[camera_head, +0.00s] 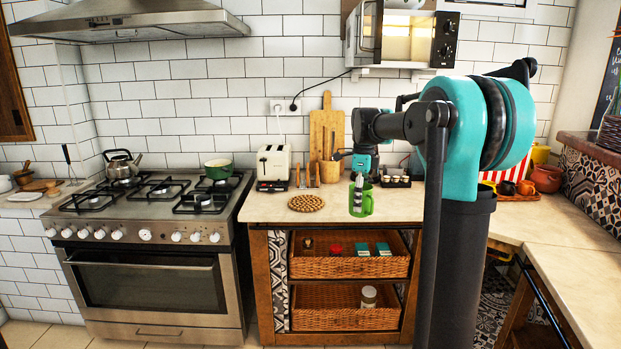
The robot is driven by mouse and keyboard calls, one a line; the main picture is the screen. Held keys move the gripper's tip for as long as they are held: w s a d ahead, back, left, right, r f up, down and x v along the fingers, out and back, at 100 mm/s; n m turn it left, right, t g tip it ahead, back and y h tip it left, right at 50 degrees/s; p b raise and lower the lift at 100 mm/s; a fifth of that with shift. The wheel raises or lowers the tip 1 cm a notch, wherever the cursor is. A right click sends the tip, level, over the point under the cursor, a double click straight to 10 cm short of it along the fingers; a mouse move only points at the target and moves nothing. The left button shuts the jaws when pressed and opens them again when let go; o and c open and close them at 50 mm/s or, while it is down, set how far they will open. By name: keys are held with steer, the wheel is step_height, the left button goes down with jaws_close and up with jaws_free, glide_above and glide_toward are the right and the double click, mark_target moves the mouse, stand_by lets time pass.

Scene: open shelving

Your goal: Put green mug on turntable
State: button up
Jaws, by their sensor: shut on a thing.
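No turntable can be made out clearly; the microwave's floor is seen edge-on from below.
The round woven trivet (306,203) lies left of the mug. A toaster (273,166), cutting board (326,135), utensil holder (330,171) and small tray of cups (395,181) stand behind. The stove (150,260) is at the left. My arm hides part of the right counter.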

steer(key=w+d+f+n, duration=0.1)
steer(key=d+f+n, duration=0.1)
steer(key=f+n, duration=1)
steer(key=w+d+f+n, duration=0.1)
steer(key=f+n, duration=0.9)
steer(key=f, duration=0.4)
steer(key=s+f, duration=0.5)
steer(key=f, duration=0.1)
steer(key=shift+s+d+f, duration=0.15)
steer(key=shift+s+f, duration=0.2)
steer(key=shift+f, duration=0.05)
